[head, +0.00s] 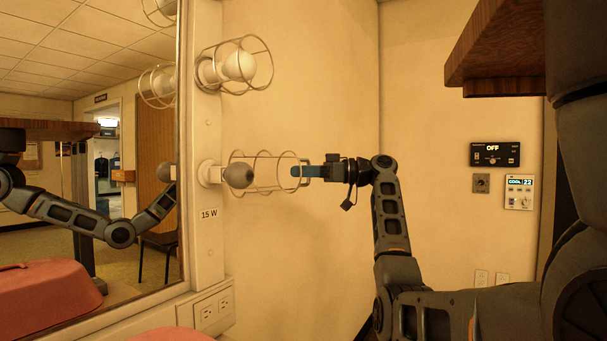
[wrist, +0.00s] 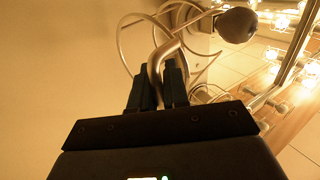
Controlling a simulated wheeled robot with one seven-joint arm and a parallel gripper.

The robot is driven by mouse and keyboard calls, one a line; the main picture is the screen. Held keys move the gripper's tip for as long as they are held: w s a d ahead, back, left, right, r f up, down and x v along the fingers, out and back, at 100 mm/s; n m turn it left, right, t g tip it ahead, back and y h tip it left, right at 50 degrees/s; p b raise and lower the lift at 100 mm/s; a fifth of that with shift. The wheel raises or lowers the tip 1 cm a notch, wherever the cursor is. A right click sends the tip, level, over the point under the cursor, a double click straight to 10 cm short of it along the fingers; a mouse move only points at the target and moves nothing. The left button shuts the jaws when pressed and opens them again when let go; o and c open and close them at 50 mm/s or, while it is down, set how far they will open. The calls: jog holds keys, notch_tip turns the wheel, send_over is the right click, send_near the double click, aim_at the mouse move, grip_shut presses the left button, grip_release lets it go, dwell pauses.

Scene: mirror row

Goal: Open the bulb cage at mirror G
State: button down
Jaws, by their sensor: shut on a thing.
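A wire bulb cage (head: 265,188) stands at the lower socket on the mirror frame, above a "15 W" label. A dark grey bulb (head: 238,175) sits in that socket; it shows at the upper right of the wrist view (wrist: 236,25). The cage sits farther out from the frame than the cage above, with the bulb at its left end. My gripper (head: 302,171) is shut on the cage's outer end; in the wrist view its dark fingers (wrist: 158,92) close around a bent wire (wrist: 162,60). No letter G is readable.
An upper cage (head: 262,84) surrounds a white bulb (head: 240,66). The mirror (head: 100,240) fills the left and reflects my arm. An outlet box (head: 214,308) is below. A wooden shelf (head: 500,55) overhangs at upper right. Wall controls (head: 495,154) are right of my arm.

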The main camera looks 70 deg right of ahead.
jog(key=shift+w+d+f, duration=0.1)
jog(key=shift+w+d, duration=0.25)
jog(key=shift+d, duration=0.2)
jog(key=shift+w+d, duration=0.35)
jog(key=shift+d, duration=0.2)
jog(key=c, duration=1.2)
grip_release()
jog(key=shift+s, duration=0.1)
jog(key=v, duration=0.7)
jog(key=shift+s, duration=0.25)
jog(key=shift+s+d, duration=0.1)
jog(key=shift+d, duration=0.05)
